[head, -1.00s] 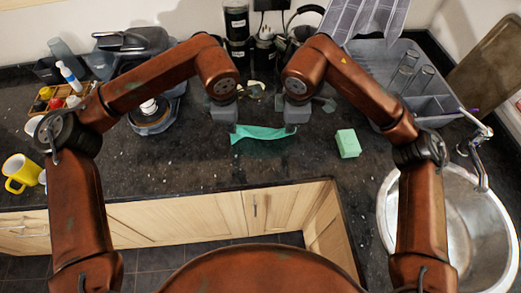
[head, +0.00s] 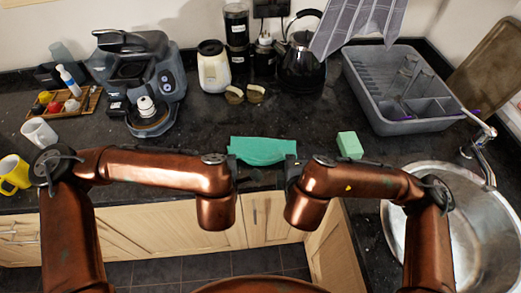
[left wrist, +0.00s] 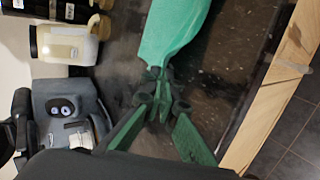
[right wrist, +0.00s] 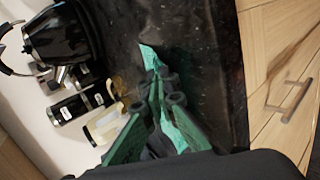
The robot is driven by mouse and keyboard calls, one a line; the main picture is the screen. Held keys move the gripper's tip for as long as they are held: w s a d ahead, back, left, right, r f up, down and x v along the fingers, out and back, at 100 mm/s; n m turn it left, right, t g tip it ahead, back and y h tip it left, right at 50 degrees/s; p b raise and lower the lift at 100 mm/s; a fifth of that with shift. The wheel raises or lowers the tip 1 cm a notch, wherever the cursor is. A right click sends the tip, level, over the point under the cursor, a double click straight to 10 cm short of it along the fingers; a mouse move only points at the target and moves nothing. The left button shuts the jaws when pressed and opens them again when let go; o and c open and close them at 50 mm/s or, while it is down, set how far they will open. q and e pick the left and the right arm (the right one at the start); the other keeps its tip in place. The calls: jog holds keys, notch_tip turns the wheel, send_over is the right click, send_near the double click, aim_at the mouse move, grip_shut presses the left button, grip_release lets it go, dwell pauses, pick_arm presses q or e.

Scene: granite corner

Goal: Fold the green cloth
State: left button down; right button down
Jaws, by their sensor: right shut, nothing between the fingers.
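The green cloth (head: 262,150) lies near the front edge of the counter, between my two grippers, its long side running left to right. My left gripper (head: 236,168) is at its left end. In the left wrist view the cloth (left wrist: 172,35) narrows to the fingertips (left wrist: 156,75), which are shut on it. My right gripper (head: 291,168) is at the right end. In the right wrist view its fingers (right wrist: 156,78) are shut and empty, with a cloth corner (right wrist: 148,55) right by the tips. My arms partly hide the near edge of the cloth.
A green sponge (head: 349,145) lies right of the cloth, before the sink (head: 455,215). A grey dish rack (head: 405,95) stands at the back right. A kettle (head: 302,65), a jar (head: 214,70) and a coffee machine (head: 135,70) stand behind. The counter behind the cloth is clear.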

pick_arm(q)
jog(key=c, duration=2.7)
grip_release()
pick_arm(e)
jog(key=c, duration=2.6)
grip_release()
